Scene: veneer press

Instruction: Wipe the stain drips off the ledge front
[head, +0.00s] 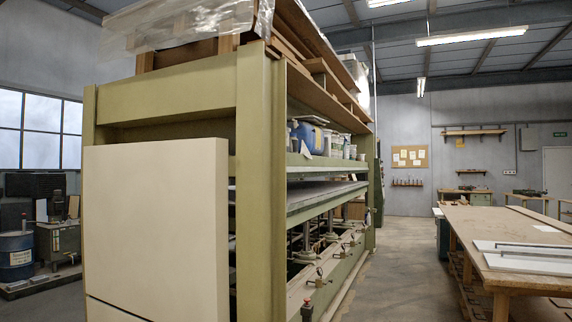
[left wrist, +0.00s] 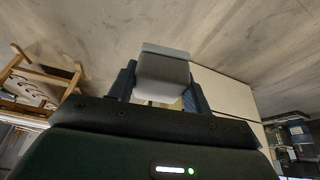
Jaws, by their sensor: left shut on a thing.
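My left gripper (left wrist: 161,84) shows in the left wrist view, its two dark fingers shut on a pale grey block-like thing (left wrist: 163,68) with a flatter grey edge. I cannot tell its material. It is held over the concrete floor, apart from other things. The green press (head: 257,150) fills the left and middle of the head view. A green ledge (head: 326,161) with several tubs and cans on it runs along its side. Stain drips on its front are too small to make out from here. Neither gripper shows in the head view.
A cream cabinet (head: 157,230) stands at the press's near end. It appears to be the pale panel (left wrist: 226,106) in the left wrist view. A long workbench (head: 500,225) with white sheets stands at right. The concrete aisle (head: 405,265) between them is clear.

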